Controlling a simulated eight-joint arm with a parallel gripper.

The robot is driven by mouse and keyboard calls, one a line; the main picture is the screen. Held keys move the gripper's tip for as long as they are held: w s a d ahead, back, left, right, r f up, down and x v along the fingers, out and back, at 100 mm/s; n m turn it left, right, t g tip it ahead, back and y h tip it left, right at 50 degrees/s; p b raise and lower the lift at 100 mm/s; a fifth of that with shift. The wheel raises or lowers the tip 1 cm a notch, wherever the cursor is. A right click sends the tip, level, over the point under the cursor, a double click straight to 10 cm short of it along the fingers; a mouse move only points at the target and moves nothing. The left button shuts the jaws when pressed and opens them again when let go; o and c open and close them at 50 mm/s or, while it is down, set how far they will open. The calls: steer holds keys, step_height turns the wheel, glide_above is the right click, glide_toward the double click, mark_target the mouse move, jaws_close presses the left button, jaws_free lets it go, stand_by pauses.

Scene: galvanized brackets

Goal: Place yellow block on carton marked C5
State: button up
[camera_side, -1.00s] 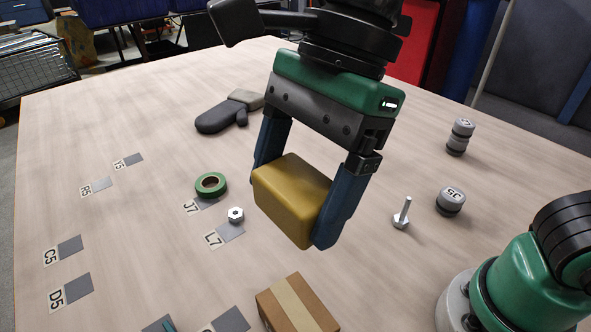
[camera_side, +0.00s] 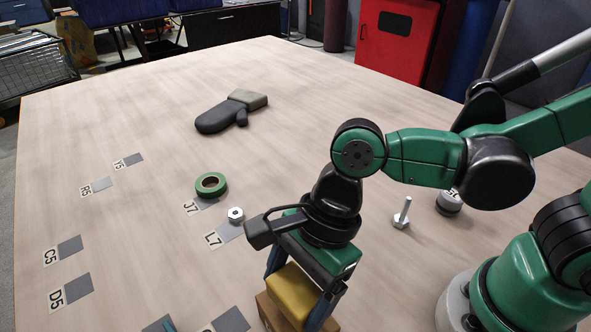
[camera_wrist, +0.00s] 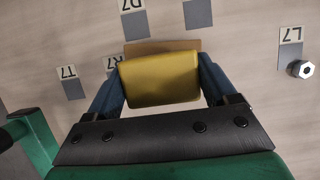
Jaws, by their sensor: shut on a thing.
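My gripper (camera_side: 294,299) is shut on the yellow block (camera_side: 291,290), with one blue finger on each side. The block is over the cardboard carton (camera_side: 266,314) at the bottom of the side view and hides much of it. I cannot tell whether block and carton touch. In the wrist view the yellow block (camera_wrist: 160,82) sits between the fingers, with a strip of the carton (camera_wrist: 165,46) showing beyond it. No mark is readable on the carton.
A green tape roll (camera_side: 211,185) and a hex nut (camera_side: 236,215) lie near J7 and L7. A dark mitt (camera_side: 230,113) lies farther back. A bolt (camera_side: 402,214) stands to the right, near a grey cylinder (camera_side: 449,202) partly behind my arm.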

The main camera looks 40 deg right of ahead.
steer(key=shift+f, duration=1.1)
steer(key=o, duration=1.3)
steer(key=shift+f, duration=0.1)
steer(key=shift+c, duration=0.2)
steer(key=v, duration=1.2)
steer(key=w+d+f+n+t+h, duration=0.2)
steer(key=w+d+n+t, duration=0.1)
steer(key=d+n, duration=0.4)
steer(key=w+d+f+n+t+h, duration=0.1)
steer(key=w+d+n+t, duration=0.3)
steer(key=d+n, duration=0.4)
steer(key=shift+w+f+n+h, duration=0.4)
steer(key=shift+w+n+h, duration=0.25)
steer(key=shift+n, duration=0.85)
